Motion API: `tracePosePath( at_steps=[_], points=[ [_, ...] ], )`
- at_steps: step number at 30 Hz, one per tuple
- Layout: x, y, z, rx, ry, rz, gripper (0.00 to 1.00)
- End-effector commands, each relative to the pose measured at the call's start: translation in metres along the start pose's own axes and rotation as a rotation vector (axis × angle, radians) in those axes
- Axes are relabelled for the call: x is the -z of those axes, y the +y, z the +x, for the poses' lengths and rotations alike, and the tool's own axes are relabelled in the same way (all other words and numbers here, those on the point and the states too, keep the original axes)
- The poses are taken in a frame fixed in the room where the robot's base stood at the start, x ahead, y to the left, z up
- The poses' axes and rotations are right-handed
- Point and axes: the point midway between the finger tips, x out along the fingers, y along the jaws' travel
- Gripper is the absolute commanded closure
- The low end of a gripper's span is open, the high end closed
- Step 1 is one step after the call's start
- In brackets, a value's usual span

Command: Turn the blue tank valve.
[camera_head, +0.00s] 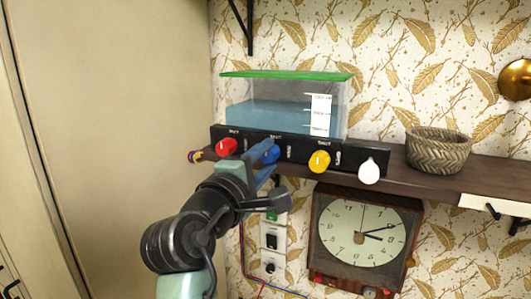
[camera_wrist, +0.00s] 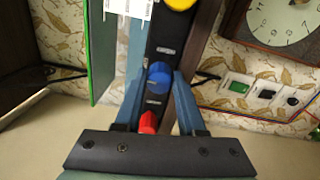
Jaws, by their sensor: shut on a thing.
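The blue tank valve (camera_head: 271,154) is a round knob on the black front panel of a clear tank, between a red and a yellow knob. In the wrist view the blue knob (camera_wrist: 159,73) sits between my two blue-grey fingers. My gripper (camera_head: 264,159) reaches up from below and is shut on this knob, partly covering it in the head view. The tank (camera_head: 285,96) has a green lid and bluish water inside.
Neighbouring knobs are red (camera_head: 226,147), yellow (camera_head: 319,161) and white (camera_head: 369,170). A woven basket (camera_head: 438,149) stands on the brown shelf (camera_head: 485,170). Below hang a clock (camera_head: 362,234) and several switches (camera_head: 272,241). A shelf bracket (camera_head: 244,25) is above.

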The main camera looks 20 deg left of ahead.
Motion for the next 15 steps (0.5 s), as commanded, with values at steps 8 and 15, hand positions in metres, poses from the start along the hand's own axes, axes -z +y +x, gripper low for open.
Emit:
tracePosePath(
  at_steps=[8,15],
  points=[
    [0.0003,-0.0003,-0.0001,0.000,0.004,-0.048,1.00],
    [0.0005,-0.0006,-0.0001,0.000,0.004,-0.052,1.00]
  ],
)
